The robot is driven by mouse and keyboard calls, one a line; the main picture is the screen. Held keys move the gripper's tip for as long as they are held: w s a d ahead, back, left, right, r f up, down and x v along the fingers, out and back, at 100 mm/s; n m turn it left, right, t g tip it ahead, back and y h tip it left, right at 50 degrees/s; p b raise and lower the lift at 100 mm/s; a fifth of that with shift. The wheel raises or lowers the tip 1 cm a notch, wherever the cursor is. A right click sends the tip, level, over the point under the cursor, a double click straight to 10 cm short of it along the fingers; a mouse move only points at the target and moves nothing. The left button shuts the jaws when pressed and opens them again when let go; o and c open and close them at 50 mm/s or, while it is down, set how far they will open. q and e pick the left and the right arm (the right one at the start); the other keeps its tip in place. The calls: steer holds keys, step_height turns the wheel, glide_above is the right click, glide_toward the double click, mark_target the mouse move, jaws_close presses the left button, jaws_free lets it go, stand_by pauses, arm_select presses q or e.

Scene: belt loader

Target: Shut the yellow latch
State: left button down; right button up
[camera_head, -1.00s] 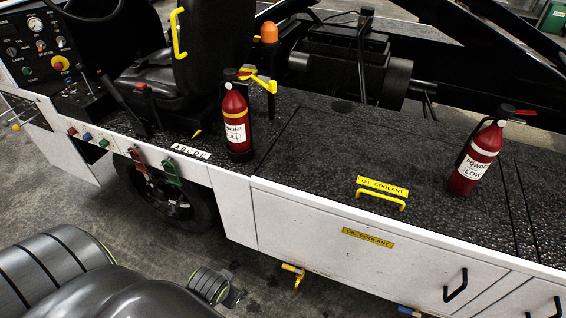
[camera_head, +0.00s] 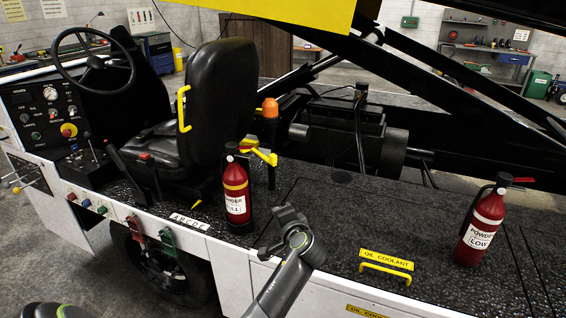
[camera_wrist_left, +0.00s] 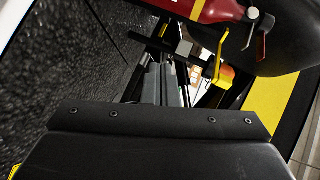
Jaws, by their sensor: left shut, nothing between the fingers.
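The yellow latch (camera_head: 264,156) sticks out behind the left fire extinguisher (camera_head: 236,193), below the orange beacon (camera_head: 270,108). In the left wrist view a bent yellow piece (camera_wrist_left: 221,58), apparently the latch, lies beyond the fingers, to their right. My left arm reaches up from the bottom over the deck edge, right of the extinguisher. My left gripper (camera_wrist_left: 165,70) is shut and empty, pointing towards the beacon side, apart from the latch. Its fingertips are hard to make out in the head view. My right gripper is not in view.
The red extinguisher (camera_wrist_left: 216,8) is close above the fingers in the wrist view. The black seat (camera_head: 210,95) is left of the latch. A yellow deck handle (camera_head: 386,272) and a second extinguisher (camera_head: 481,228) are to the right. The deck between is clear.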

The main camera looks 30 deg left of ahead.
arm_select(q)
steer(key=w+d+r+m+t+y, duration=0.2)
steer(key=w+d+r, duration=0.1)
steer(key=w+r, duration=0.5)
step_height(320, 180, up, 2)
steer(key=shift+w+d+r+m, duration=0.1)
steer(key=shift+w+d+m, duration=0.1)
steer(key=shift+m, duration=0.2)
